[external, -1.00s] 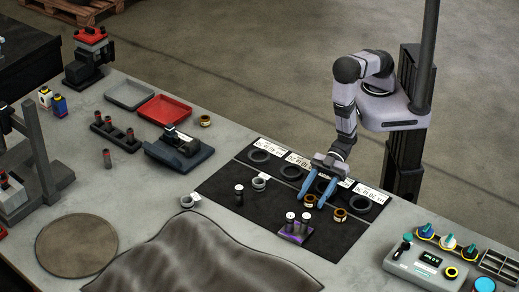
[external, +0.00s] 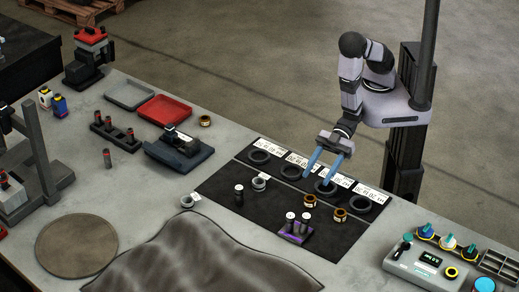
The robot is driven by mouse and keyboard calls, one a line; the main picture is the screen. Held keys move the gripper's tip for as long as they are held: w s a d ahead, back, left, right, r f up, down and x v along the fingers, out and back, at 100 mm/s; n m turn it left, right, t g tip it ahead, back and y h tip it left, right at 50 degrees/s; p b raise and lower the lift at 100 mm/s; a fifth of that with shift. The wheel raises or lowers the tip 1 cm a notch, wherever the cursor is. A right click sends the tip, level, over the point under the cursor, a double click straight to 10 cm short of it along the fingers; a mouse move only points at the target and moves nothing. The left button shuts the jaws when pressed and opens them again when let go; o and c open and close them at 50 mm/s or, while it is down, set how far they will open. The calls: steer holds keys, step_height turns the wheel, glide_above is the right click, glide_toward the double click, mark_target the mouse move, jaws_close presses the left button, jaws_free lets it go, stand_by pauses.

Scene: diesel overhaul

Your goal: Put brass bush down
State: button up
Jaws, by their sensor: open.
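One brass bush (external: 310,201) stands on the black mat (external: 215,187), in front of the row of black rings. A second brass bush (external: 340,214) is on the mat to its right and a little nearer. A third brass-coloured bush (external: 205,121) lies on the grey bench by the blue-grey fixture. My gripper (external: 316,179) is open with its blue fingers pointing down, above and behind the first bush. Nothing shows between the fingers. They overlap the black rings in the picture, and their exact height is hard to tell.
Black rings (external: 260,157) with white labels line the mat's back edge. A purple block (external: 296,233) with white-topped pins, a dark pin (external: 239,195) and a grey ring (external: 259,183) are on the mat. A control box (external: 428,262) stands right. The mat's near right part is clear.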

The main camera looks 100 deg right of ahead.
steer(key=shift+r, duration=0.2)
steer(key=w+d+m+g+h, duration=0.1)
steer(key=w+d+m+h, duration=0.2)
steer(key=d, duration=0.6)
steer(key=w+d+m+g+h, duration=0.2)
steer(key=w+d+h, duration=0.15)
steer(key=d, duration=0.45)
steer(key=s+d+r+m+g+h, duration=0.1)
steer(key=s+d+r+m+g, duration=0.1)
steer(key=s+d, duration=0.4)
steer(key=s+d+r+m+g+h, duration=0.2)
steer(key=s+d+r+g, duration=0.2)
steer(key=s+d, duration=0.3)
steer(key=shift+s+d+r+m, duration=0.3)
steer(key=shift+d+r, duration=0.2)
steer(key=shift+d, duration=0.5)
steer(key=shift+h, duration=0.25)
